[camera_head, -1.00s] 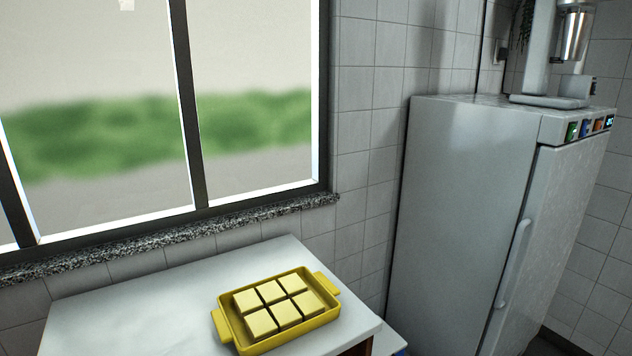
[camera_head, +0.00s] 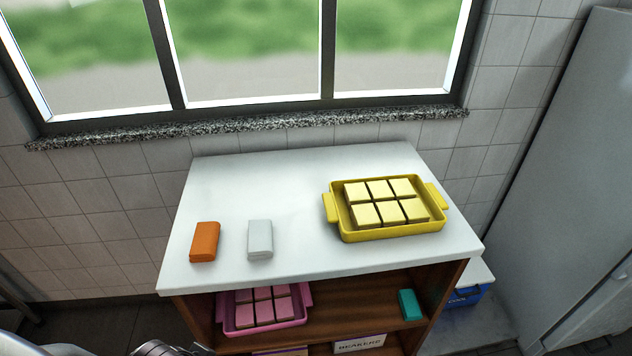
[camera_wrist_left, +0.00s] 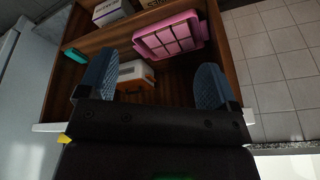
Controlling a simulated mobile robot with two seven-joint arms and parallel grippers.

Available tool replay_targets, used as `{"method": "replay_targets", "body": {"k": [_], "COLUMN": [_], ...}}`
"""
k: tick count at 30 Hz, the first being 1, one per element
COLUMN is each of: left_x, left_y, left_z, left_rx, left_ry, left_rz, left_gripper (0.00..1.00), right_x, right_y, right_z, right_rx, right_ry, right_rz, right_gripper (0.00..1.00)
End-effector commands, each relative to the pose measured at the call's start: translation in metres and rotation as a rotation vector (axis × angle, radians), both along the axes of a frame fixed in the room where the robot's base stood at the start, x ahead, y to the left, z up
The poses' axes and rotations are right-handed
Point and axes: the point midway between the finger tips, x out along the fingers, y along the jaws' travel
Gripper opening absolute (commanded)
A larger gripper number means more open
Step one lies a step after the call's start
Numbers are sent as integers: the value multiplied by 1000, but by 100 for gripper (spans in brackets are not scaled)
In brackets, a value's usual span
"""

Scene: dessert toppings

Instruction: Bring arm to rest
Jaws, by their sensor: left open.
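My left gripper (camera_wrist_left: 153,82) is open in the left wrist view, its two blue-padded fingers spread wide. It faces the open front of the wooden shelf unit (camera_head: 450,285). A box with white and orange faces (camera_wrist_left: 136,72) shows beyond the fingers, with a gap between; nothing is held. A small part of my arm shows at the bottom left of the head view; the gripper's fingers are hidden there. My right gripper is not in view.
On the white top (camera_head: 290,180) stand a yellow tray (camera_head: 390,234) of pale squares, an orange block (camera_head: 204,242) and a white block (camera_head: 260,239). A pink tray (camera_head: 264,325) and teal block (camera_head: 410,305) are on the shelf below. A fridge (camera_head: 560,180) stands right.

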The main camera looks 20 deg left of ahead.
Motion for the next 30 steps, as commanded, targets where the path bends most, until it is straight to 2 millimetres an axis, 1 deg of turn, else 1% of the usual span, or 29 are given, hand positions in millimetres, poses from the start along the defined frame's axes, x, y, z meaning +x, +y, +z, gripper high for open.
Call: {"method": "replay_targets", "body": {"k": [11, 18, 21, 25, 30], "left_x": [28, 53, 61, 67, 70], "left_y": [0, -1, -2, -2, -3], "left_z": [-28, -56, -65, -74, -78], "left_rx": [-2, -7, -11, -15, -18], "left_ry": [-173, -387, -481, -580, -653], "left_rz": [-26, -55, -68, -80, -90], "left_gripper": [84, 84, 84, 84, 84], "right_x": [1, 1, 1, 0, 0], "right_y": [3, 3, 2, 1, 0], "right_z": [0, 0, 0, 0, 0], "right_rx": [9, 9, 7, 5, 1], "right_ry": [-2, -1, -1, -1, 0], "right_rz": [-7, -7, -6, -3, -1], "right_gripper": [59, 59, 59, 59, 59]}}
